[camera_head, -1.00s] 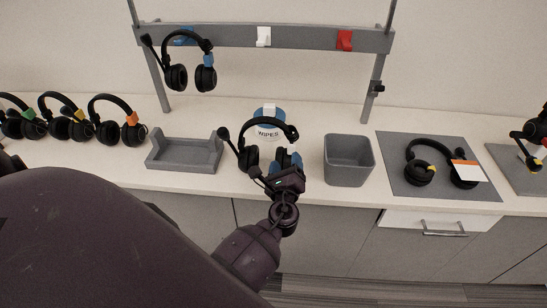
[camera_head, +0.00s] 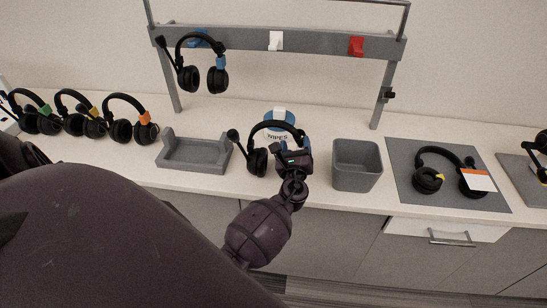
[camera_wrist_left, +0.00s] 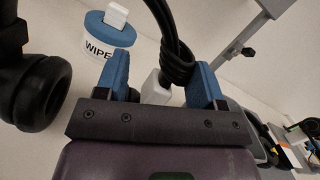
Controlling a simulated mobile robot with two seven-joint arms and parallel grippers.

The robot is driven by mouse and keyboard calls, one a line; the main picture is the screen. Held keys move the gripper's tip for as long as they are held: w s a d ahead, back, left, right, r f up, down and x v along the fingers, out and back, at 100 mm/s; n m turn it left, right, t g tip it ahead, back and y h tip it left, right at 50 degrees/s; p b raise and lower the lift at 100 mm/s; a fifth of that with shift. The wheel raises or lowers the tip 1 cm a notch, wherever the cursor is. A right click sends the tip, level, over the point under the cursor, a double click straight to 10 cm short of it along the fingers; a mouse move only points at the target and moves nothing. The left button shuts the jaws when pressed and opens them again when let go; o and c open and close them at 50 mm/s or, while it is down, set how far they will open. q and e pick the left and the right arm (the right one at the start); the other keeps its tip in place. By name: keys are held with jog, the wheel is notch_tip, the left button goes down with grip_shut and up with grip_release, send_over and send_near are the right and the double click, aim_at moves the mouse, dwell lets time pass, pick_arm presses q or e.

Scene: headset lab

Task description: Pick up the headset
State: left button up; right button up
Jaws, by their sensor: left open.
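A black headset (camera_head: 257,161) stands upright on the counter in front of the wipes tub, its headband arched on top and its mic boom at left. My left gripper (camera_head: 293,158) is at its right side and hides the right earcup. In the left wrist view the blue fingers of my left gripper (camera_wrist_left: 160,72) are apart. A black part of the headset (camera_wrist_left: 178,68) shows between them, closer to the right finger; contact cannot be told. An earcup (camera_wrist_left: 38,95) shows at the left there. My right gripper is not in view.
The wipes tub (camera_head: 272,118) is close behind. A grey cradle (camera_head: 195,165) stands left, a grey bin (camera_head: 357,178) right. Another headset (camera_head: 427,180) lies on a grey mat (camera_head: 405,153). A rack (camera_head: 320,42) with a hanging headset (camera_head: 189,78) spans the back. Several headsets line the left.

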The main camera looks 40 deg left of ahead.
pick_arm(q)
jog(key=shift+x, duration=1.7)
grip_shut()
